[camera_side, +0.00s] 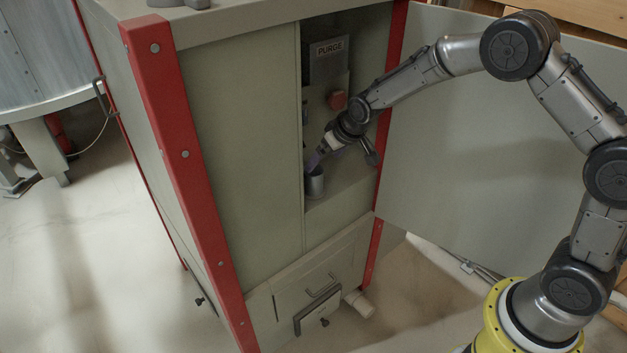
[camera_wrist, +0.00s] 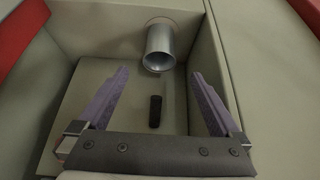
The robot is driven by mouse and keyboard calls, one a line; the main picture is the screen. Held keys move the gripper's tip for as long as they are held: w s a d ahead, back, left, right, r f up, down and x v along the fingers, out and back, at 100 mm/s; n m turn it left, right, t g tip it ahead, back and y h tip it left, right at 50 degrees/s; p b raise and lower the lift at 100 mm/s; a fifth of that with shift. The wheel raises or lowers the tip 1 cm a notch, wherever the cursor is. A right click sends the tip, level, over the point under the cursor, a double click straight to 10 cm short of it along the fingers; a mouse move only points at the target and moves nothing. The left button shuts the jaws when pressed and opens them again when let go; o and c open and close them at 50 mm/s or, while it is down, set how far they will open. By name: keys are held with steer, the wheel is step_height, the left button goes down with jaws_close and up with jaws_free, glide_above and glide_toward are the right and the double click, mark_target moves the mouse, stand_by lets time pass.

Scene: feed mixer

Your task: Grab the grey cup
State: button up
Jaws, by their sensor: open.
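The grey metal cup (camera_side: 315,187) stands in the open compartment of the cabinet, near its left side. In the wrist view the cup (camera_wrist: 158,43) shows at the top middle, with its round opening facing the camera. My gripper (camera_side: 315,160) reaches into the compartment just above the cup in the side view. In the wrist view my gripper (camera_wrist: 160,74) has its two purple fingers spread wide. The cup lies beyond the fingertips, roughly centred between them, and nothing is held.
Compartment walls (camera_wrist: 225,45) stand close on both sides. A black cylindrical piece (camera_wrist: 155,111) shows between the fingers, below the cup. A red button (camera_side: 337,99) and a PURGE sign (camera_side: 330,48) are above. The open cabinet door (camera_side: 470,150) is to the right.

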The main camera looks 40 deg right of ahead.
mark_target(315, 170)
steer(key=x, duration=0.9)
steer(key=shift+w+f, duration=0.2)
steer(key=shift+w, duration=0.05)
steer(key=c, duration=1.3)
steer(key=shift+r, duration=0.1)
steer(key=shift+c, duration=0.2)
